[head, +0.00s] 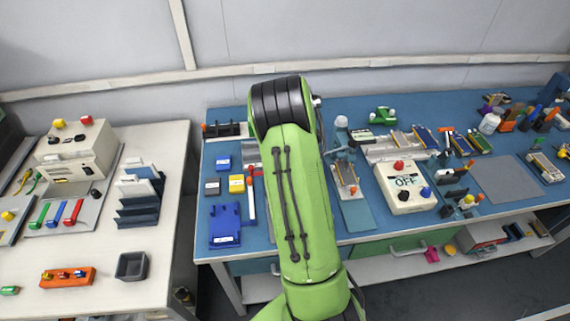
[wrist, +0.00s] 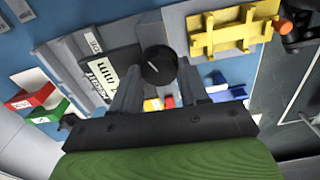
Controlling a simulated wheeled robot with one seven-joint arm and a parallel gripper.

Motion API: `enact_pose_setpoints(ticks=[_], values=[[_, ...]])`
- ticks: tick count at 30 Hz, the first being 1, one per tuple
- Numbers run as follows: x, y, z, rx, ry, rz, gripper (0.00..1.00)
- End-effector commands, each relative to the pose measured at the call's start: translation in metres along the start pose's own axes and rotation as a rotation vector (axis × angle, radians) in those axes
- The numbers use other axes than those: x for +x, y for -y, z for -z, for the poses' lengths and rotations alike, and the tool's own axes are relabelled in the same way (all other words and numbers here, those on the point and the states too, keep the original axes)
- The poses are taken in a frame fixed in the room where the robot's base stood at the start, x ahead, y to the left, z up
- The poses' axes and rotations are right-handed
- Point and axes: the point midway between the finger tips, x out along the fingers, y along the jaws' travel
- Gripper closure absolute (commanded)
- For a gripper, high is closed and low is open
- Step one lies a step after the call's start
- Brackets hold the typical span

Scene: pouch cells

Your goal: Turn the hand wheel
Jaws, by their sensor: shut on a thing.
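A round black wheel or knob (wrist: 158,67) with a pale line on its face shows in the wrist view, on a grey unit (wrist: 118,48) with white label plates. I take it for the hand wheel. My gripper (wrist: 159,76) has one grey finger on each side of it and is shut on it. The exact contact is partly hidden by the fingers. In the head view, my green arm hides both the gripper and the wheel.
A yellow rack (wrist: 232,32) stands close to the right of the wheel in the wrist view. In the head view, the blue bench (head: 360,220) also holds a white OFF box (head: 405,198). A white table (head: 110,250) stands left, across a gap.

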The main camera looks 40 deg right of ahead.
Motion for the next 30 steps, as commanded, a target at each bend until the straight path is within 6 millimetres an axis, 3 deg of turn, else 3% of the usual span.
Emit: enact_pose_setpoints(ticks=[12,27,28,30], values=[[-0.0012,-0.0008,0.0003,-0.156,0.0,-0.005,0.86],[-0.0015,-0.0008,0.0004,-0.17,-0.001,-0.006,0.86],[-0.0015,-0.0008,0.0004,-0.17,-0.001,-0.006,0.51],[-0.0013,-0.0007,0.0003,-0.169,-0.001,-0.005,0.41]])
